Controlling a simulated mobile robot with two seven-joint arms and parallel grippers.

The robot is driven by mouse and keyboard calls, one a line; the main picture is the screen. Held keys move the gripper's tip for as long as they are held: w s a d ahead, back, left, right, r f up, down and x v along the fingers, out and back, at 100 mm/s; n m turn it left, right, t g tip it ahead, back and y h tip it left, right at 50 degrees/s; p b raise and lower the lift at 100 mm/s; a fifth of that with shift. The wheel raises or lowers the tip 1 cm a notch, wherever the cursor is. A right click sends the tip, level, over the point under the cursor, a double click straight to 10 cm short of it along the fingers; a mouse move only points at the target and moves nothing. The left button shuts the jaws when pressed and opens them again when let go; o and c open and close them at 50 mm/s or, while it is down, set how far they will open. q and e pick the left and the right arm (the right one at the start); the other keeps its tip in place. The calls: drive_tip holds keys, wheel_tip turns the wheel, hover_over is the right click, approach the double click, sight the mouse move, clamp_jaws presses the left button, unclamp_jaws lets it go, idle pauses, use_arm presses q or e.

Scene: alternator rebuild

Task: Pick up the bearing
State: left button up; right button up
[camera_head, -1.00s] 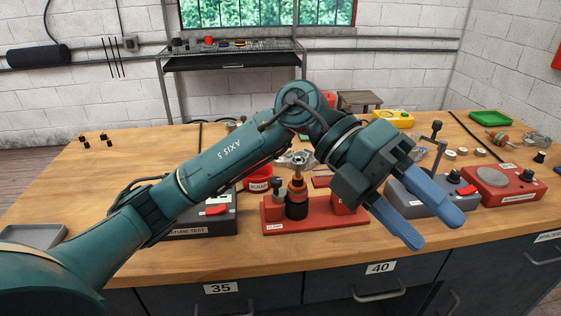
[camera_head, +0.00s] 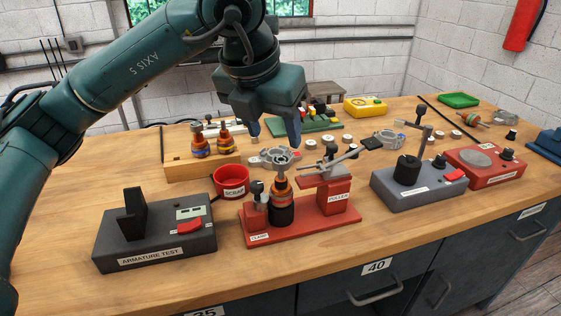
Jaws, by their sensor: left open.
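Several small pale rings that look like bearings lie on the table; one ring (camera_head: 311,144) is just right of my left gripper (camera_head: 273,134) in the picture, and another ring (camera_head: 455,134) lies farther right. I cannot tell which is the task's bearing. My left gripper is open and empty, its blue fingers pointing down above the middle of the table. My right gripper is out of view.
A red scrap cup (camera_head: 231,182) and a black armature tester (camera_head: 155,242) stand left of the fixture. A wooden rack (camera_head: 190,171) holds rotors behind. A grey press (camera_head: 420,190) and a red device (camera_head: 487,170) stand right.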

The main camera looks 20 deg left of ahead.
sight(280, 160)
use_arm(q)
drive_tip(key=shift+p+x, duration=0.3)
drive_tip(key=shift+x, duration=3)
drive_tip(key=shift+s+a, duration=0.1)
drive_tip(key=c, duration=1.1)
